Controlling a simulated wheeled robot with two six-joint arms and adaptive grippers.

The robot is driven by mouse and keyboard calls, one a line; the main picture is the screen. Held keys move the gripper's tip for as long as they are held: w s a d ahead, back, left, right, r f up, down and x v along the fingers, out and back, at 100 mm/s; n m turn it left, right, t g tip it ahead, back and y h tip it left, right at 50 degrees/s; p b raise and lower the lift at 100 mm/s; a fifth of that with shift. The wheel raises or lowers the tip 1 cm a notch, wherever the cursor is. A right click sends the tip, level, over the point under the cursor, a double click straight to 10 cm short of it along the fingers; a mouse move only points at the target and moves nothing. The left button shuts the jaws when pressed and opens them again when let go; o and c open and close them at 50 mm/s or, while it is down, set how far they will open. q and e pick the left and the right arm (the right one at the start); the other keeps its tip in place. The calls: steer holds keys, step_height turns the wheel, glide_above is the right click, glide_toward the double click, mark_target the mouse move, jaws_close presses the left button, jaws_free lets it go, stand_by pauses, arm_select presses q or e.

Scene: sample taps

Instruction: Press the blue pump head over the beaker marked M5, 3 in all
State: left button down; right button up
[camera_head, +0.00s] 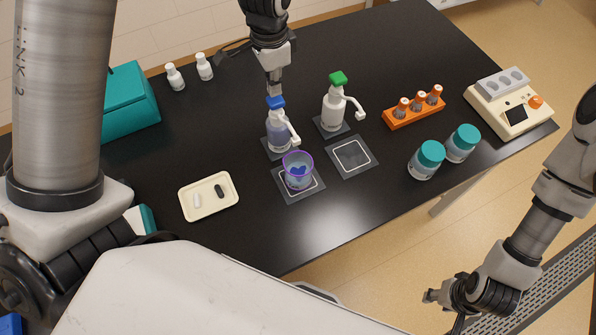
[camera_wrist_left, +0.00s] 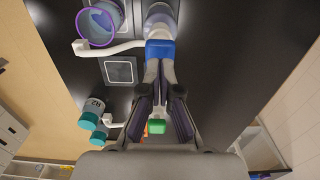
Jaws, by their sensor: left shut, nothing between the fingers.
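The blue pump head (camera_head: 275,102) tops a clear bottle (camera_head: 279,134) of bluish liquid, and it also shows in the left wrist view (camera_wrist_left: 160,50). Its white spout points towards a purple-rimmed beaker (camera_head: 298,170) with blue in it; I cannot read an M5 mark. The beaker stands on a dark square mat (camera_head: 313,191). My left gripper (camera_head: 275,88) is shut and empty, pointing down with its tips right at the top of the blue head; I cannot tell whether they touch. My right gripper (camera_head: 436,296) hangs off the table's front right; its jaw state is unclear.
A green-headed pump bottle (camera_head: 334,112) stands just right, with an empty mat (camera_head: 352,156) before it. Teal-lidded jars (camera_head: 426,160), an orange vial rack (camera_head: 414,111) and a cream device (camera_head: 510,108) lie farther right. A small tray (camera_head: 208,208) sits left; the front table is clear.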

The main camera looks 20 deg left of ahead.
mark_target(275, 99)
arm_select(q)
steer(key=shift+f+b, duration=0.85)
steer(key=shift+f, duration=0.8)
steer(key=shift+r+p, duration=1.65)
steer(key=shift+p, duration=0.15)
step_height(275, 99, up, 4)
steer(key=p, duration=0.4)
steer(key=shift+r, duration=0.2)
steer(key=shift+r+p, duration=0.35)
steer(key=shift+r, duration=0.45)
